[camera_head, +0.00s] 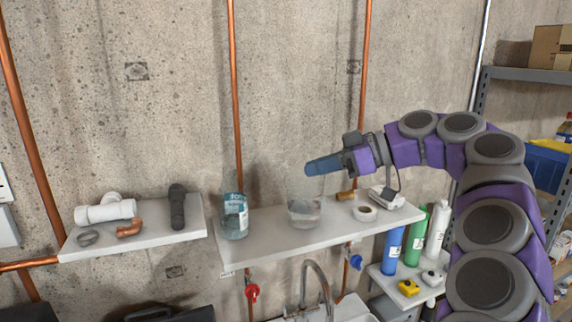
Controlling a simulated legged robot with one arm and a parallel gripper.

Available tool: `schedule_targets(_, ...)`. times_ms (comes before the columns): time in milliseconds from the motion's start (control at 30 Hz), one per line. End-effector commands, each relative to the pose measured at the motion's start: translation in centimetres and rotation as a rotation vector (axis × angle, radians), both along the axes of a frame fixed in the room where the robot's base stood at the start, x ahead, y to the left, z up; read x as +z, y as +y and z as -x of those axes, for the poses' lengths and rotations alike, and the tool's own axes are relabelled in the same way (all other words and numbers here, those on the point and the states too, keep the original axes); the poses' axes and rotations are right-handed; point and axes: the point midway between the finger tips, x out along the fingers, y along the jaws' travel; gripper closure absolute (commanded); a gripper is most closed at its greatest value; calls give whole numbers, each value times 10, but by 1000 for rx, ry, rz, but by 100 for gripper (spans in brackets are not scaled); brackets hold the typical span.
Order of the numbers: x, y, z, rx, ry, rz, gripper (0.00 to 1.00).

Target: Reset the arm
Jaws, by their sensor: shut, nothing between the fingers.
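My purple and grey arm rises on the right and bends over to the left. My gripper (324,166) is shut and empty. It points left above the middle shelf (262,238). In this view it overlaps the upper part of a clear container (304,210) on that shelf. I cannot tell whether the gripper is above, inside or in front of its rim. A clear bottle (235,216) with a blue and white label stands to the left on the same shelf.
The left shelf (75,250) holds white and dark pipe fittings. A tape roll (365,213) sits right of the container. Copper pipes (234,100) run up the wall. A sink faucet (318,280) stands below. Blue, green and white bottles (415,237) stand on a lower shelf.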

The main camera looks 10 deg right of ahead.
Motion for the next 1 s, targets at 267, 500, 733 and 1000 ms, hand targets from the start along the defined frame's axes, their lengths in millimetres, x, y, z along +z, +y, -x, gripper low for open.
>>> schedule_targets(267, -31, 76, 53, 43, 231, 82, 100)
schedule_targets(500, -88, 119, 114, -9, 460, 229, 100)
schedule_targets(733, -166, 132, 175, -149, 666, 401, 100)
schedule_targets(1000, -272, 111, 251, -417, 888, 606, 100)
